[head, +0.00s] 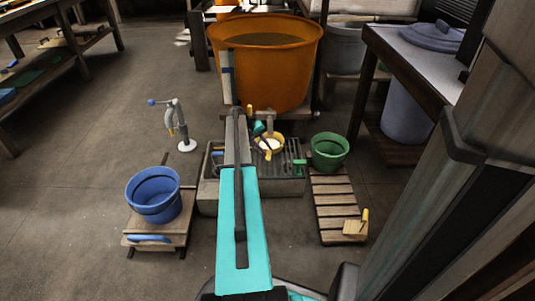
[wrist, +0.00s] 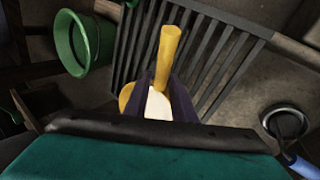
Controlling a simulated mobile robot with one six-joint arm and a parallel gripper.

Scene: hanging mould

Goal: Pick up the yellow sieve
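The yellow sieve (head: 277,138) lies on the slatted grate (head: 287,178) in the middle of the head view, with something white in its round bowl. In the wrist view its yellow handle (wrist: 170,55) points up toward the camera's far side, and part of its bowl (wrist: 126,95) shows at the left. My gripper (head: 264,141) is down at the sieve. In the wrist view its dark fingers (wrist: 164,92) stand on either side of the sieve's handle, with a gap between them. The teal gripper body hides the lower part of the wrist view.
A green bucket (head: 329,152) stands right of the grate on a slatted board (head: 333,195). A blue bucket (head: 153,194) stands at the left on a low wooden stand. A large orange tub (head: 266,70) is behind. A blue-handled ring (wrist: 286,122) shows in the wrist view.

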